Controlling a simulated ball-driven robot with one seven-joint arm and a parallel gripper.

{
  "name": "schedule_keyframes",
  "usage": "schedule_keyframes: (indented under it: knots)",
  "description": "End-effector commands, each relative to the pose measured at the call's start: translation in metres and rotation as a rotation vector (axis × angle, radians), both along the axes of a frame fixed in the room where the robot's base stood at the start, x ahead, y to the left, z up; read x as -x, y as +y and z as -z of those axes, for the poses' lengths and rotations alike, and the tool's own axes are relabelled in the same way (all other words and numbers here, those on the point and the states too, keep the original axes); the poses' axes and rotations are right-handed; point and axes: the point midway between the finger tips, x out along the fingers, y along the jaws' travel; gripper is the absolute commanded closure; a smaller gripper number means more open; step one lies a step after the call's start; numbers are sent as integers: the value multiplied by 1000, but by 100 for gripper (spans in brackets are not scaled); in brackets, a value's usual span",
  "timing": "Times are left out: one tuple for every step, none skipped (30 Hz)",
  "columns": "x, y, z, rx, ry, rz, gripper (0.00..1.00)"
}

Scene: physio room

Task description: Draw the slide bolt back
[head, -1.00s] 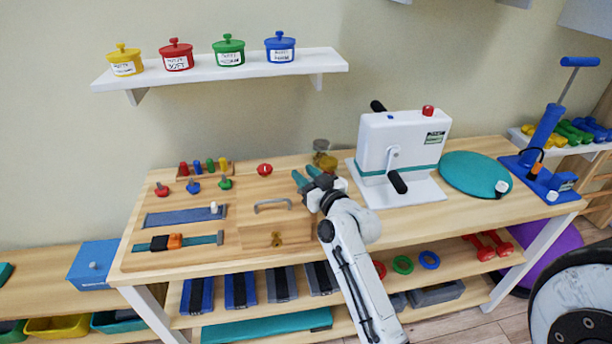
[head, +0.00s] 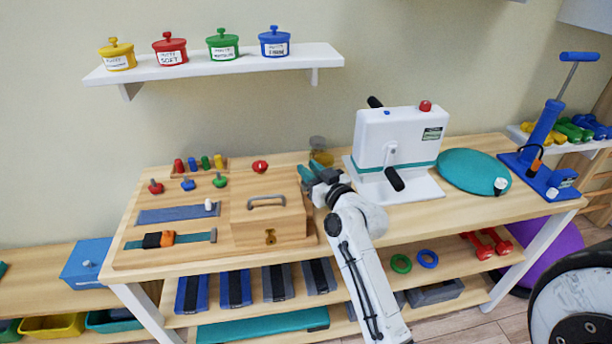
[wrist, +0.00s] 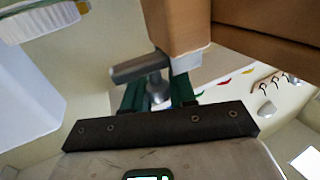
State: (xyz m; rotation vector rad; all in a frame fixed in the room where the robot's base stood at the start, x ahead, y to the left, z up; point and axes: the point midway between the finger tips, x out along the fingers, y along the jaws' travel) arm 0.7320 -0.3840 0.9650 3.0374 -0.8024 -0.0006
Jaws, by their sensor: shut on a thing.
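My gripper (head: 310,174) is at the back right of the wooden box (head: 245,232) on the bench board. In the wrist view its teal fingers (wrist: 158,94) are shut around a small metal knob (wrist: 157,88). The knob joins a grey metal bar (wrist: 140,67), which looks like the slide bolt, beside a wooden part (wrist: 175,28). How far the bolt is drawn cannot be told. In the head view the bolt is not distinguishable near the gripper. The box has a grey handle (head: 267,201) on top and a brass keyhole plate (head: 270,237) in front.
A white machine with a black crank (head: 395,140) stands close to the right of my gripper. A red knob (head: 260,167) and coloured pegs (head: 200,164) are at the back left. A shelf (head: 215,68) with jars hangs above. A teal disc (head: 474,171) lies farther right.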

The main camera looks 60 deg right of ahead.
Motion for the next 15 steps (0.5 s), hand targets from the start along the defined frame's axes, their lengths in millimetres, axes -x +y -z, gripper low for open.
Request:
schedule_keyframes:
  knots:
    - [2,-2,3,1,0,1,100]
    - [3,-2,2,1,0,2,100]
    - [4,-3,1,1,0,2,100]
    - [4,-3,1,1,0,3,100]
    - [5,-3,0,1,0,4,100]
    - [5,-4,0,1,0,5,100]
    - [5,-4,0,1,0,5,100]
    - [5,-4,0,0,1,5,100]
    - [5,-4,0,0,1,6,100]
    - [5,-4,0,0,1,6,100]
    - [6,-4,0,0,1,6,71]
    - [6,-4,0,0,1,6,68]
    - [5,-4,0,0,1,6,65]
    - [5,-4,0,1,0,6,62]
    - [5,-4,0,1,0,5,58]
